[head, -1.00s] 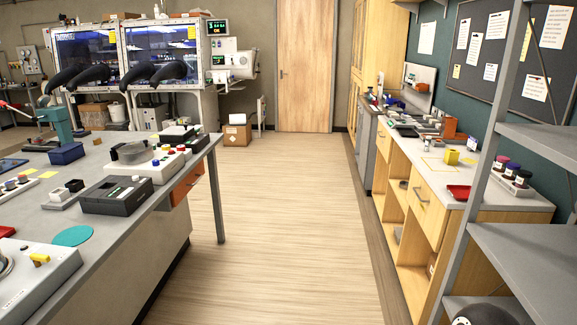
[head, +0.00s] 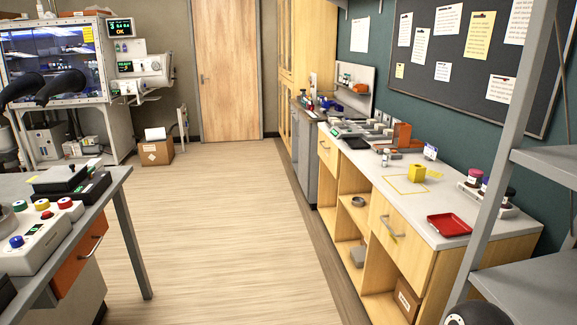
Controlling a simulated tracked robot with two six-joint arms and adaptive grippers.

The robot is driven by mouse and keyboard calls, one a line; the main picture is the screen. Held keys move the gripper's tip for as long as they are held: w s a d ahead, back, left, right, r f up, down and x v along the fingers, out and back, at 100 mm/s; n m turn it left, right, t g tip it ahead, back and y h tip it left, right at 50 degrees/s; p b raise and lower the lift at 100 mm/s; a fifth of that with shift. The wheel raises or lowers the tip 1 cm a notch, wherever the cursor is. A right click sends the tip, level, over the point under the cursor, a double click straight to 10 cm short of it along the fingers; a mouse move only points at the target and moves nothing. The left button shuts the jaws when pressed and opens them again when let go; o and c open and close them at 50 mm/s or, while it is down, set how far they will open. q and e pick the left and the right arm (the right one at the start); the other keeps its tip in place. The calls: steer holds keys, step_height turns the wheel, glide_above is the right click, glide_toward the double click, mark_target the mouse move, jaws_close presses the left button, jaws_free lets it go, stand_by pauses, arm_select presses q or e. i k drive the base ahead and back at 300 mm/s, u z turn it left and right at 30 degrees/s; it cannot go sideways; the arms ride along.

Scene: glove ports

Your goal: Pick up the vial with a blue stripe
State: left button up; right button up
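A small white vial or bottle (head: 385,158) stands upright on the right-hand counter, left of a yellow block. It is too small to tell whether it has a blue stripe. Several dark-capped jars (head: 474,178) stand in a white rack on the same counter, near the shelf post; no blue stripe can be made out on them. Neither of my grippers is in view.
A grey shelf rack (head: 540,160) blocks the near right. A bench (head: 118,174) stands left. The floor between (head: 220,220) is clear.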

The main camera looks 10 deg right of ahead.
mark_target(386, 155)
steer(key=z, duration=0.3)
steer(key=i, duration=0.95)
steer(key=z, duration=0.5)
steer(key=k, duration=0.9)
steer(key=z, duration=0.2)
steer(key=i, duration=0.9)
steer(key=k, duration=1)
steer(key=u, duration=0.35)
